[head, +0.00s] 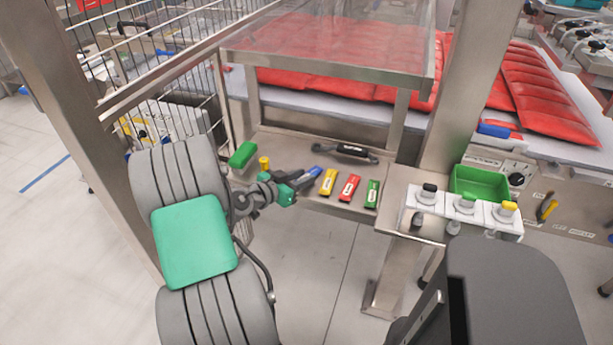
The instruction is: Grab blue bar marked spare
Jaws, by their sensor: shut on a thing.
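A blue bar (316,172) lies at the left end of a row of bars on the metal shelf (290,147). Its upper end shows past my gripper (308,179), and the rest is hidden by the fingers. No marking can be read on it. My gripper reaches in from the left and is shut on the blue bar, low at the shelf. I cannot tell whether the bar still touches the shelf. To its right, apart from it, lie a yellow bar (328,182), a red bar (349,188) and a green bar (372,194), each with a pale label.
A black handle (348,153) lies behind the bars. A green block (242,155) and a small yellow piece (264,163) are left of my gripper. A clear-topped metal frame (330,60) stands over the shelf. A green tray (480,183) and white knob units (464,208) are at right.

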